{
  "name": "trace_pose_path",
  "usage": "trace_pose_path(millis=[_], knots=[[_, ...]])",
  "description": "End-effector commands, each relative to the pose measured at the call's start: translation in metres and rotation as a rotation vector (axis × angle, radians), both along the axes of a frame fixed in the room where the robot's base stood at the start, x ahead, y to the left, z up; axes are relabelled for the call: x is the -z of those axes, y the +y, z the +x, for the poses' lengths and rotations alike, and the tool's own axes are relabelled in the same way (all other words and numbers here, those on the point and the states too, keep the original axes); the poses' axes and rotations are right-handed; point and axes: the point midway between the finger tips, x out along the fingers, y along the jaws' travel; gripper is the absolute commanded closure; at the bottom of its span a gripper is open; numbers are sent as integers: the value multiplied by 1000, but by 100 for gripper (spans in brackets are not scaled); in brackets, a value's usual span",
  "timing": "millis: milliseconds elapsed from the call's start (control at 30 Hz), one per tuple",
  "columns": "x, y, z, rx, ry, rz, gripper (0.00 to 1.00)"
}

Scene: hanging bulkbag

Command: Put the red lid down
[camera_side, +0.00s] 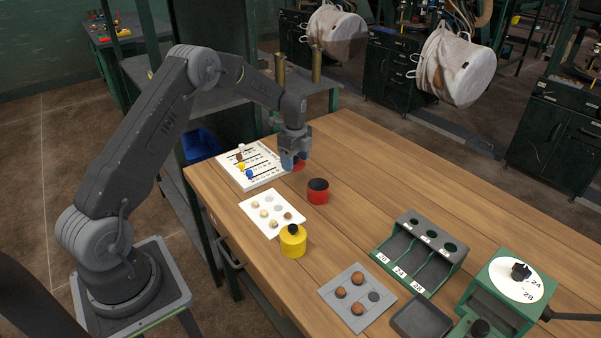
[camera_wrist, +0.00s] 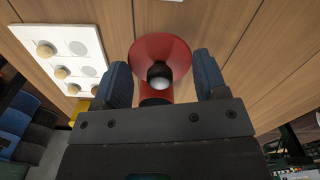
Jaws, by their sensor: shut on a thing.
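My gripper (camera_side: 289,163) is shut on the red lid (camera_side: 299,165) just above the far left part of the table. In the wrist view the red lid (camera_wrist: 160,50), with its dark knob, lies between the two blue fingers of my gripper (camera_wrist: 164,76). In the side view the fingers hide part of the lid, and I cannot tell if it touches the table. The red pot (camera_side: 318,193) stands uncovered close by, nearer the camera, with its dark inside showing.
A white board with pegs (camera_side: 252,166) lies left of my gripper. A white tray with pale balls (camera_side: 270,214) and a yellow pot (camera_side: 293,244) stand nearer. A grey tray (camera_side: 344,311) and green rack (camera_side: 409,270) lie at the right front. The wood behind the red pot is clear.

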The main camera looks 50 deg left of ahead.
Motion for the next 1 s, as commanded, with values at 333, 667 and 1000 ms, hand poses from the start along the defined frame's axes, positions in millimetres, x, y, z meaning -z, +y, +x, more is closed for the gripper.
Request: trace_pose_path(millis=[333,667,1000], knots=[[23,-11,12,-1,1,0,56],[50,-11,12,-1,-2,1,56],[52,-11,12,-1,-1,0,25]])
